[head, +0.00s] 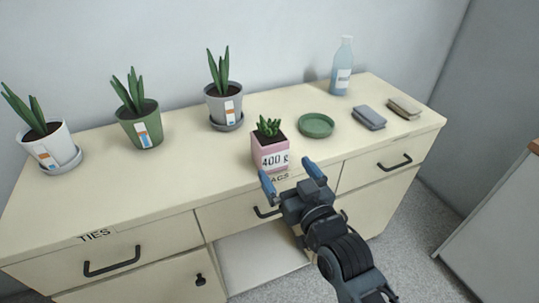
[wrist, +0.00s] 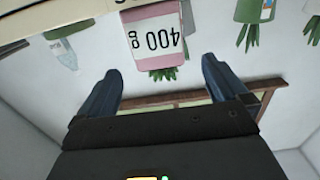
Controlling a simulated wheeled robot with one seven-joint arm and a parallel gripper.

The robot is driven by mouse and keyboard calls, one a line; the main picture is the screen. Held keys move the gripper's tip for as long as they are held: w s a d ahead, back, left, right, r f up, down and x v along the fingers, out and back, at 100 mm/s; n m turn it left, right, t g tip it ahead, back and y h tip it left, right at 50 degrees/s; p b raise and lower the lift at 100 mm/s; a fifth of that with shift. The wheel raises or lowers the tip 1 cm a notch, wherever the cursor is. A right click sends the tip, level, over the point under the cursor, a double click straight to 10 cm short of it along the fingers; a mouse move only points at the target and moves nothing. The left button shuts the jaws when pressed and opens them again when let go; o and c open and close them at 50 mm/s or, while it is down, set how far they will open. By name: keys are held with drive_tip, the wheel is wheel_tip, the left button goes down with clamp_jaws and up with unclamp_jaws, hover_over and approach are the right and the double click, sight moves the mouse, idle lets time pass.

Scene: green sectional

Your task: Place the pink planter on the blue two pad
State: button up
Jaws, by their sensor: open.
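The pink planter (head: 269,156) is a square pot with a spiky green succulent and a white "400 g" label. It stands upright near the front edge of the cabinet top. It also shows upside down in the wrist view (wrist: 151,72), between and beyond the fingers. My gripper (head: 289,169) is open and empty, with its blue fingers just in front of the planter; in the wrist view its fingers (wrist: 160,78) are spread wide. No pad marked "blue two" can be made out. A grey-blue flat item (head: 369,117) lies right of the planter.
A green saucer (head: 316,124) lies between the planter and the grey-blue item. A grey-beige flat item (head: 404,108) and a blue bottle (head: 342,66) are at right. White (head: 45,146), green (head: 142,124) and grey (head: 224,103) plant pots stand left. Drawer handles (head: 111,261) protrude in front.

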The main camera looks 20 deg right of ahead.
sight(276, 152)
drive_tip(key=shift+w+r, duration=0.15)
drive_tip(key=shift+w, duration=0.65)
drive_tip(key=shift+w+d+p, duration=0.15)
drive_tip(key=shift+w+p, duration=0.5)
drive_tip(key=shift+w, duration=2.8)
drive_tip(key=shift+c, duration=0.3)
drive_tip(key=c, duration=1)
drive_tip(key=shift+r, duration=0.1)
drive_tip(key=shift+c, duration=1.3)
